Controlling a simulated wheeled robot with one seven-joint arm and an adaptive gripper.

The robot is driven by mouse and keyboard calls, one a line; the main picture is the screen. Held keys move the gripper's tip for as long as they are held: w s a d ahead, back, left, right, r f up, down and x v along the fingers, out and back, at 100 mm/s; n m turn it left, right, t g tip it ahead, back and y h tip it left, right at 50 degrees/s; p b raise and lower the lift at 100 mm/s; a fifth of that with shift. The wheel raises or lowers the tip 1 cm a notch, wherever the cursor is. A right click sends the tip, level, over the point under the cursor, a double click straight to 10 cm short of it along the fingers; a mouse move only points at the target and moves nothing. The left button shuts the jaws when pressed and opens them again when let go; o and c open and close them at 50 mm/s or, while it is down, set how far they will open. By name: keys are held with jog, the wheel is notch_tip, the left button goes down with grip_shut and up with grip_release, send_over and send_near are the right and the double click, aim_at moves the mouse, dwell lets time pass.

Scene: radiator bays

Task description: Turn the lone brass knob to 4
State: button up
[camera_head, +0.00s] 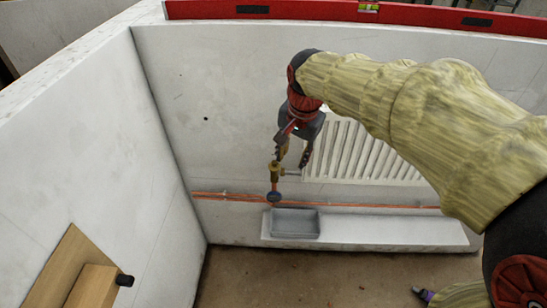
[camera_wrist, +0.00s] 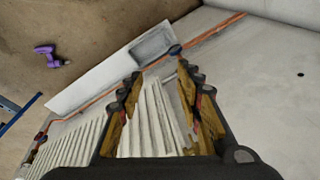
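A brass valve piece (camera_head: 275,170), which seems to be the lone brass knob, stands upright in front of the wall left of the radiator. My gripper (camera_head: 292,158) is pointing down just above and right of the brass piece. In the wrist view my gripper (camera_wrist: 160,75) has its fingers spread with nothing visible held between them. Whether a finger touches the brass cannot be told. No dial marks are readable, and the brass body is not clear in the wrist view.
A white ribbed radiator (camera_head: 365,155) is right of my gripper. An orange pipe (camera_head: 232,196) runs low along the wall. A grey tray (camera_head: 295,223) sits on a white ledge (camera_head: 390,231) below. A side wall closes the left. A purple tool (camera_wrist: 47,55) lies on the floor.

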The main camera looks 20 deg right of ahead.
jog(key=w+f+m+g, duration=0.1)
jog(key=w+f+m, duration=0.35)
jog(key=w, duration=0.45)
jog(key=m+g+p, duration=0.2)
jog(key=m, duration=0.6)
send_over(274, 162)
jog(key=shift+n, duration=0.25)
jog(key=f, duration=0.9)
jog(key=shift+s+d, duration=0.15)
jog(key=shift+s, duration=0.15)
jog(key=shift+w+m, duration=0.45)
jog(key=shift+m, duration=0.55)
notch_tip(274, 162, down, 8)
jog(key=b, duration=0.3)
jog(key=shift+r, duration=0.15)
jog(key=shift+c, duration=0.2)
jog(key=c, duration=0.7)
grip_shut()
